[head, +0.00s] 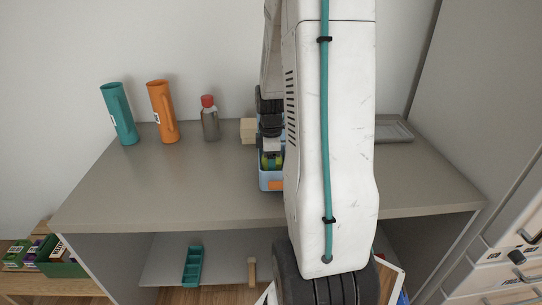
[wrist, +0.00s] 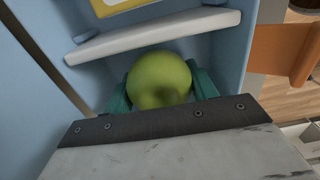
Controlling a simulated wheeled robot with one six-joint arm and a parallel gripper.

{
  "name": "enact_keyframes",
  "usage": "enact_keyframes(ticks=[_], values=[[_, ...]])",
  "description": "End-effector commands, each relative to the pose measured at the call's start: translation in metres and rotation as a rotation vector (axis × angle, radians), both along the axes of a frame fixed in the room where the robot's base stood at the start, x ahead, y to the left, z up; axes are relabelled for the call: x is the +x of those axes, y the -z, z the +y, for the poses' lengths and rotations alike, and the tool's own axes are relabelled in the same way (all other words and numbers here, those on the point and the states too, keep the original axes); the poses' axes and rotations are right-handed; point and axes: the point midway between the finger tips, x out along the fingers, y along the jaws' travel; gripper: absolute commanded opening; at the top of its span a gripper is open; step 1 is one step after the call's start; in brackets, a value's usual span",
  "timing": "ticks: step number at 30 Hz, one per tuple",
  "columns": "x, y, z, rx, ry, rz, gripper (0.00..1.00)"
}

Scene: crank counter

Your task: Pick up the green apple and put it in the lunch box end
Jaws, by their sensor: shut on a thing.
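The green apple (wrist: 160,78) sits between the teal finger pads of my gripper (wrist: 160,90), which is shut on it. In the wrist view the apple is within the walls of the light blue lunch box (wrist: 232,45), in the end section on the near side of a white divider (wrist: 150,36). I cannot tell whether it touches the box floor. In the head view the lunch box (head: 270,185) stands on the counter, with my gripper (head: 271,158) pointing down into it. My arm hides the box's right part.
A yellow item (wrist: 115,5) lies beyond the divider. An orange tab (wrist: 285,52) sticks out from the box. On the counter (head: 160,190) stand a teal jug (head: 119,115), an orange jug (head: 161,110), a red-capped bottle (head: 210,120), a beige block (head: 248,130) and a grey tray (head: 394,130).

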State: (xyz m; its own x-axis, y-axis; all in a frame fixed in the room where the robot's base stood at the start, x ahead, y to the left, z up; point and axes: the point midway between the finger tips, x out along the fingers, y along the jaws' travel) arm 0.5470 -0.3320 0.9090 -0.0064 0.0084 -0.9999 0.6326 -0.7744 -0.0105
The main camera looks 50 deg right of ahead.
Motion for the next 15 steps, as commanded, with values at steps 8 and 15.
enact_keyframes(ticks=[8,15], values=[[0.0001,0.0074,-0.0001,-0.001,0.0,-0.001,0.31],[0.0001,0.0072,-0.0001,-0.001,0.0,-0.001,0.65]])
